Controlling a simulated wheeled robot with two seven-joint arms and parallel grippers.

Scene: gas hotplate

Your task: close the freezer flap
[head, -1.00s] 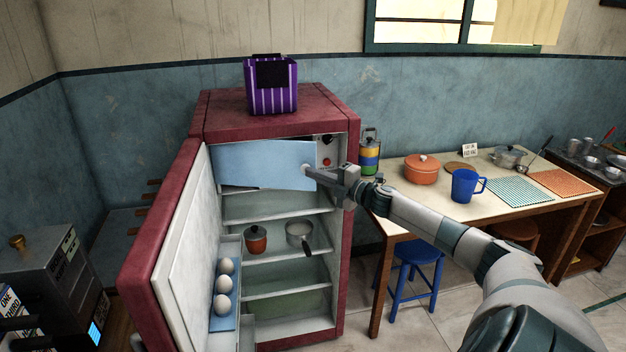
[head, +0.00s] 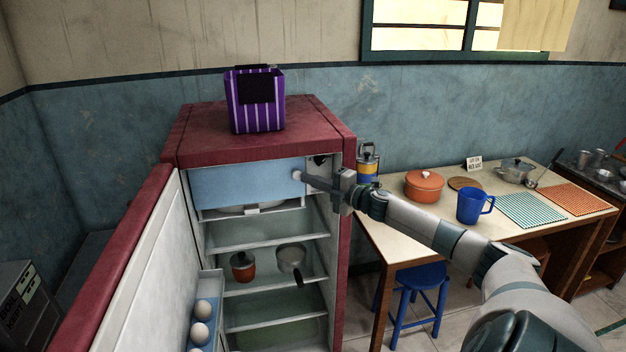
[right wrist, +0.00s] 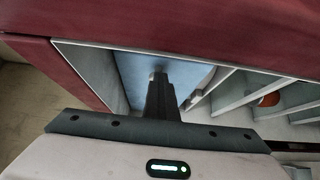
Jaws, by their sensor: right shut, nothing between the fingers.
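The freezer flap (head: 240,188) is a light blue panel across the top compartment of the open red fridge (head: 265,132). It hangs nearly upright and lines up with the compartment front; I cannot tell whether it is fully flush. A small pale knob is at its right end. My right gripper (head: 301,178) is shut and empty, with its tips at the knob, touching or almost touching it. In the right wrist view the shut fingers (right wrist: 160,80) point at the blue flap (right wrist: 190,75) inside the fridge opening. My left gripper is not in view.
The fridge door (head: 120,270) stands open at the left, with eggs (head: 201,332) in its rack. Shelves below hold an orange pot (head: 242,268) and a pan (head: 291,258). A purple striped box (head: 256,108) stands on top. A table (head: 400,225) with cookware is at the right.

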